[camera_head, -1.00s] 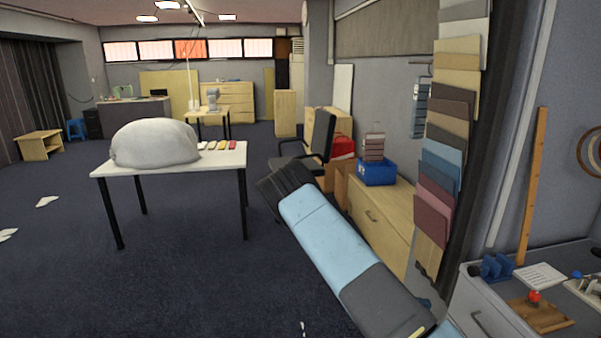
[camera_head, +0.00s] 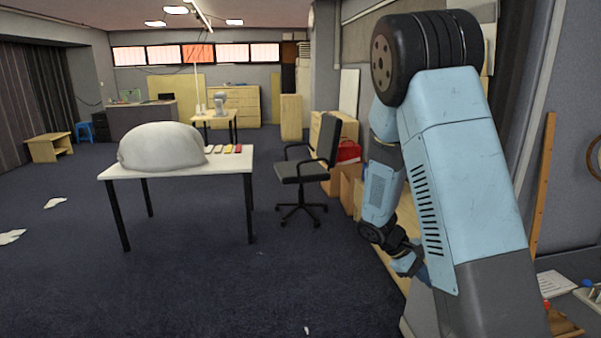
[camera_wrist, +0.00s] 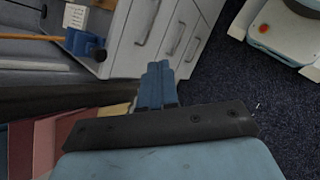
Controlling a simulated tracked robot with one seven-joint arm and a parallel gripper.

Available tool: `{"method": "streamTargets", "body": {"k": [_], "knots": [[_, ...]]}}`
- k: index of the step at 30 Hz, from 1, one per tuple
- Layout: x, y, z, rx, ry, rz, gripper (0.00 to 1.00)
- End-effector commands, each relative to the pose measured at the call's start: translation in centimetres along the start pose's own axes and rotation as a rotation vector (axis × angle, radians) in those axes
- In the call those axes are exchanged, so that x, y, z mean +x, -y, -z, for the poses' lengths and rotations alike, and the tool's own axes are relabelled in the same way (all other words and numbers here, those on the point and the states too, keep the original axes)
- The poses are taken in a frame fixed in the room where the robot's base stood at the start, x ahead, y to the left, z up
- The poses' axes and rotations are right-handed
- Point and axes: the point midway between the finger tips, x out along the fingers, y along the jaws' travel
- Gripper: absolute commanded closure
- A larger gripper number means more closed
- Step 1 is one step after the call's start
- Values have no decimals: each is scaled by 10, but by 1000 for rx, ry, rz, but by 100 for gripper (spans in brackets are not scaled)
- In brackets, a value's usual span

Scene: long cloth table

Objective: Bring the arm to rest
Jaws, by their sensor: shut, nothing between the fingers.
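My arm is folded on the right of the head view, its dark elbow high and its blue forearm hanging down. My gripper (camera_head: 408,264) is at the low end, partly hidden behind my upper arm. In the wrist view my gripper (camera_wrist: 157,72) shows as two blue fingers shut together with nothing between them. They point toward the front of a white drawer cabinet (camera_wrist: 150,30). I cannot tell the exact gap to it.
A white table (camera_head: 228,163) with a big pale covered lump (camera_head: 161,147) stands left, and an office chair (camera_head: 302,172) at mid-right. Dark carpet between them is open. A blue holder (camera_wrist: 85,44) is on the cabinet top. Coloured sample boards (camera_wrist: 72,130) are close by my wrist.

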Motion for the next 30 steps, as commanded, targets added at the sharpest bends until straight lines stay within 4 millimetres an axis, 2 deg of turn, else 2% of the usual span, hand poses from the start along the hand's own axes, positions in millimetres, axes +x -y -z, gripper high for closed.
{"method": "streamTargets", "body": {"k": [17, 30], "knots": [[-85, 3, -91, 303, -313, 248, 100], [-142, 19, -166, 501, -563, 389, 100]]}}
